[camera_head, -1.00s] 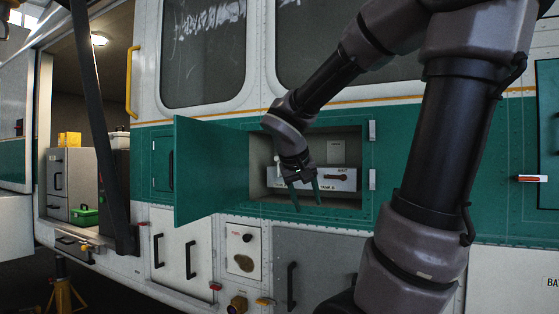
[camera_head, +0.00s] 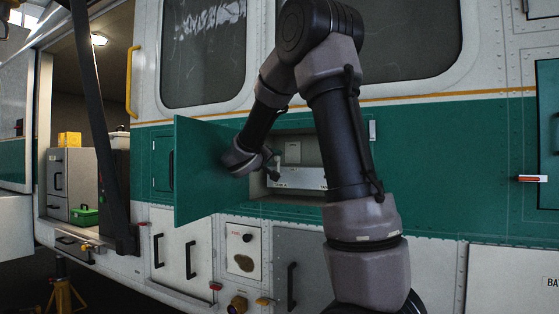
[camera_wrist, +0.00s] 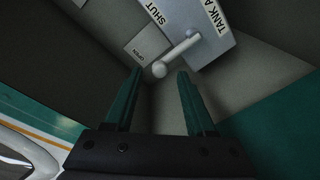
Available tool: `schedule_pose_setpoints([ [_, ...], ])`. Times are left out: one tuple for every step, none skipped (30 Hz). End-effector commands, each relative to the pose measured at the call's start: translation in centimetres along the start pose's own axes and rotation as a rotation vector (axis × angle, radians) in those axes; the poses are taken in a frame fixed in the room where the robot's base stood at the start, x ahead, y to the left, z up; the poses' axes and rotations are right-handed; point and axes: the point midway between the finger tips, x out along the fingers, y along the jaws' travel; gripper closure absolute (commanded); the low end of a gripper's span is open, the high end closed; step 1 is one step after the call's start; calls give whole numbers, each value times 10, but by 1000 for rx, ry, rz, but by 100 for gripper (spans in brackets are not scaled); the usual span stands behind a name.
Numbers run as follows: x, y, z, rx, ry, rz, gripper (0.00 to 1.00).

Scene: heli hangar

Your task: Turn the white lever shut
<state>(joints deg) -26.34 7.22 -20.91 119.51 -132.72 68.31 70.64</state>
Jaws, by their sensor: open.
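The white lever (camera_wrist: 180,53) shows in the wrist view as a short bar with a round knob on its end. It is on a pale unit (camera_wrist: 200,20) marked "SHUT" and "TANK A", and the knob end lies near the "OPEN" plate (camera_wrist: 147,48). My gripper (camera_wrist: 160,73) is open, its two green fingers to either side of the knob in the picture. I cannot tell whether they touch it. In the head view my gripper (camera_head: 274,165) is at the left side of the open recess, by the pale unit (camera_head: 298,178), and the lever cannot be made out there.
The green door (camera_head: 205,170) stands open left of the recess, close to my wrist. My arm hides the recess's right part. A red handle (camera_head: 530,178) is on the right wall.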

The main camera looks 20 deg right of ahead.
Motion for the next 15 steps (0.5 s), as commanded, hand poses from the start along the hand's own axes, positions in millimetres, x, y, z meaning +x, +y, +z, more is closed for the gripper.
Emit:
schedule_pose_setpoints([
  [11, 0, 0, -3, -2, 3, 44],
  [17, 0, 1, -3, -1, 2, 44],
  [25, 0, 1, -2, -2, 3, 44],
  [31, 0, 1, -3, -2, 2, 44],
  [36, 0, 1, -3, -2, 3, 44],
  [42, 0, 1, -3, -1, 1, 44],
  [46, 0, 0, -2, -1, 1, 44],
  [50, 0, 1, -3, -2, 1, 44],
  [55, 0, 1, -3, -2, 1, 44],
  [58, 0, 1, -2, -2, 1, 44],
  [61, 0, 1, -1, -2, 1, 44],
  [63, 0, 1, -1, -2, 0, 44],
  [65, 0, 1, -2, -1, 0, 44],
  [66, 0, 1, -2, -1, -1, 44],
  [67, 0, 0, -2, -1, -1, 44],
])
